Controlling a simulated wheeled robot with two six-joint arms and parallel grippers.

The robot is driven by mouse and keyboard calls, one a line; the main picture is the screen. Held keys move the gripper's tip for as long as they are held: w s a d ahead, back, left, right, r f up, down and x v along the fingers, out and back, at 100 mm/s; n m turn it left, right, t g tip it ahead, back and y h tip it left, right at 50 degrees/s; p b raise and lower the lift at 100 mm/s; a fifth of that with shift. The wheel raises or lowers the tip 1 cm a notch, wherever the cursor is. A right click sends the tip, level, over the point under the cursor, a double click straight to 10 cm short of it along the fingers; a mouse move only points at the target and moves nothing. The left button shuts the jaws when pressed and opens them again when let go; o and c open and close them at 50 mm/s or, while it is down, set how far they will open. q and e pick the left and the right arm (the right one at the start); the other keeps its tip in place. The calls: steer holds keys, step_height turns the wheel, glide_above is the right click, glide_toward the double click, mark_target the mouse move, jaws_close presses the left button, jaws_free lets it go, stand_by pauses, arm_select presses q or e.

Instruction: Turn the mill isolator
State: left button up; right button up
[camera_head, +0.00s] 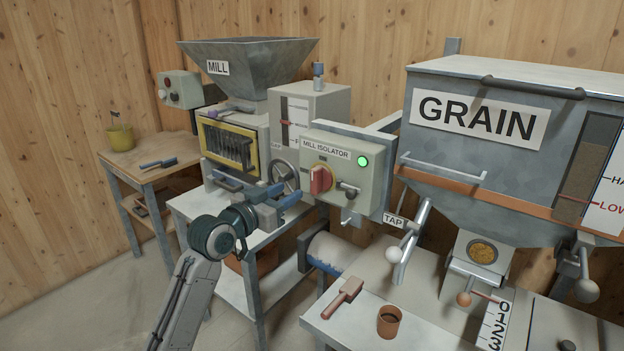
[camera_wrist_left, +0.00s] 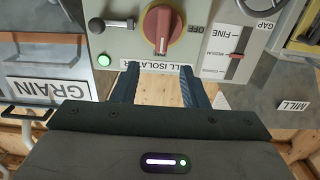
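The mill isolator (camera_head: 376,187) is a pale grey-green box with a lit green lamp (camera_head: 362,161). Its red rotary knob (camera_head: 320,180) sits on a yellow plate, its grip bar roughly upright. In the left wrist view the red knob (camera_wrist_left: 163,28) is ahead of the fingers, and an OFF mark shows beside it. My left gripper (camera_head: 293,195) is to the left of and slightly below the knob. In the left wrist view its two blue fingers (camera_wrist_left: 158,78) are apart with nothing between them. The gripper does not touch the knob. My right gripper is not in view.
A small black-ball lever (camera_head: 348,190) is on the box right of the knob. A handwheel (camera_head: 284,175) stands behind my left gripper. The mill hopper (camera_head: 250,65) is behind, and the grain bin (camera_head: 480,150) is at the right. A tap lever (camera_head: 410,240) hangs below.

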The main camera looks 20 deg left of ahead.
mark_target(312, 177)
arm_select(q)
steer(key=p+x, duration=0.2)
steer(key=x, duration=0.7)
steer(key=shift+w, duration=0.3)
steer(key=shift+w+d+f, duration=0.1)
steer(key=shift+w+f, duration=0.05)
steer(key=shift+w, duration=0.3)
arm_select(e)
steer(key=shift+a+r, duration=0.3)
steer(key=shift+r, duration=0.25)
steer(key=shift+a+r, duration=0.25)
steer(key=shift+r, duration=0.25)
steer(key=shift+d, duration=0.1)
arm_select(q)
steer(key=c, duration=0.7)
jaws_close()
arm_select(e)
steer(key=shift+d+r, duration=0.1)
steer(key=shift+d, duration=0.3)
